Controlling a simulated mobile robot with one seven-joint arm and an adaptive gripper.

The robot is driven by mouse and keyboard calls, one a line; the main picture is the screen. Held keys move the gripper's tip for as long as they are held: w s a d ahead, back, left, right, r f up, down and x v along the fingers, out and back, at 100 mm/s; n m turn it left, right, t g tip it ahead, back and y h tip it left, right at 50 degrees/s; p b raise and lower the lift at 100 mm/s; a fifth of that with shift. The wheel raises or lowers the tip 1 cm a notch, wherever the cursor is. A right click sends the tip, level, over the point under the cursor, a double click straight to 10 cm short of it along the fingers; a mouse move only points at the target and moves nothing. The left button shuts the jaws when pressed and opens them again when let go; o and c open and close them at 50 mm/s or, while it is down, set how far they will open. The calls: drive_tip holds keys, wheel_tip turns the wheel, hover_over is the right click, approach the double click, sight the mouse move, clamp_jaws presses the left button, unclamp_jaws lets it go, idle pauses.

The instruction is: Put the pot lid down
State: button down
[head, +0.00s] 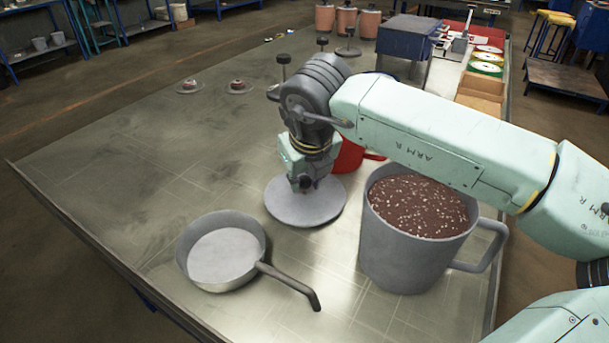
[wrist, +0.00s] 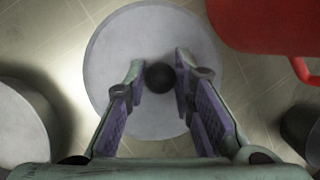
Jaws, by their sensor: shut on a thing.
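The pot lid (head: 322,209) is a flat grey disc in the middle of the head view. It looks level, low over the table between the pan and the large grey pot. I cannot tell whether it touches the tabletop. In the wrist view the lid (wrist: 112,45) lies beneath my fingers, with a round black knob (wrist: 160,77) at its centre. My gripper (head: 304,183) points down at the lid's middle. In the wrist view my gripper (wrist: 158,72) is shut on the knob, one finger on each side.
A grey pan (head: 222,257) stands left of the lid. A large grey pot (head: 402,257) with brown contents stands to the right. A red vessel (head: 349,155) is just behind the lid. The table's (head: 130,180) left side is mostly clear.

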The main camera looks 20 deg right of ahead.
drive_tip(key=shift+f, duration=0.2)
drive_tip(key=c, duration=1.4)
unclamp_jaws()
drive_tip(key=shift+o, duration=0.2)
drive_tip(key=shift+r, duration=0.1)
drive_tip(key=p+v, duration=0.5)
drive_tip(key=v, duration=0.7)
drive_tip(key=shift+s, duration=0.1)
